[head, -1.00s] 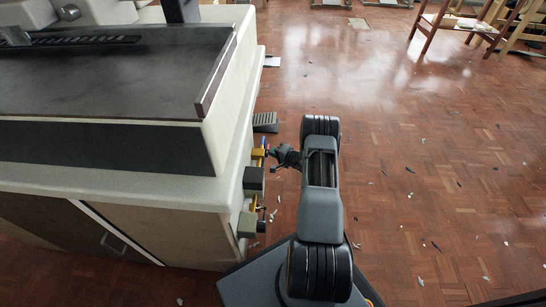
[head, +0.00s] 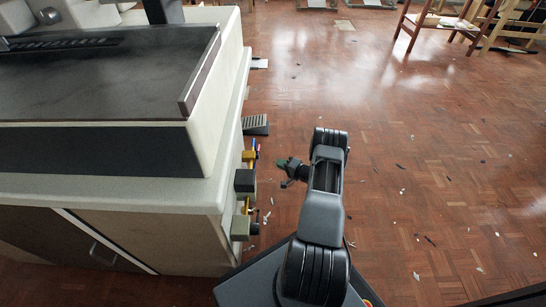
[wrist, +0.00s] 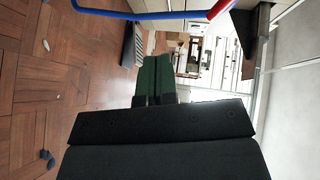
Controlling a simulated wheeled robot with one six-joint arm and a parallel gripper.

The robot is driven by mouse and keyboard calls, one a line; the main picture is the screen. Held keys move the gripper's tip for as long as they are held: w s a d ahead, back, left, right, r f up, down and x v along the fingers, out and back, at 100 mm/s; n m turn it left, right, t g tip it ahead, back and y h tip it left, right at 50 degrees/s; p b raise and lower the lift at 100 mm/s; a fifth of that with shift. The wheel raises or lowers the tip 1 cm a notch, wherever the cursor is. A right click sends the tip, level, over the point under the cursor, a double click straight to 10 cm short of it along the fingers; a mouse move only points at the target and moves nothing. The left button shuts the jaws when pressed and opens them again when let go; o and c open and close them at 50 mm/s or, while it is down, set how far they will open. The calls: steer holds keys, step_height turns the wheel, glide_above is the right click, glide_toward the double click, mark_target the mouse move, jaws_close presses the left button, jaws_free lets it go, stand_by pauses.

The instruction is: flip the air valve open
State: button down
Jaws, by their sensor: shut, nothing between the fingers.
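Yellow valve-like fittings (head: 248,156) sit on the right side of the pale machine cabinet in the head view, with small blue and red parts at the upper one. I cannot tell from here how its lever stands. In the wrist view a blue bar (wrist: 135,15) with a red part (wrist: 219,8) at its right crosses the top, beyond my fingertips. My gripper (head: 281,163) is to the right of the fittings, with a gap of floor between. Its green fingers (wrist: 153,80) are together and empty in the wrist view.
Grey boxes (head: 245,182) stick out from the cabinet side below the upper fitting. A grey foot pedal (head: 255,125) stands on the floor beside the cabinet. The parquet floor (head: 430,180) to the right is open, with scattered scraps. A wooden chair (head: 430,25) stands far off.

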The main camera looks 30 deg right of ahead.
steer(key=shift+s+d+f+p, duration=0.1)
steer(key=shift+s+d+f, duration=0.25)
steer(key=shift+s, duration=0.25)
steer(key=shift+s+d+f+p, duration=0.1)
steer(key=shift+s+d+f, duration=0.2)
steer(key=shift+s, duration=0.3)
steer(key=shift+s+d+f+p, duration=0.1)
steer(key=shift+s+d+f, duration=0.25)
steer(key=shift+s, duration=0.25)
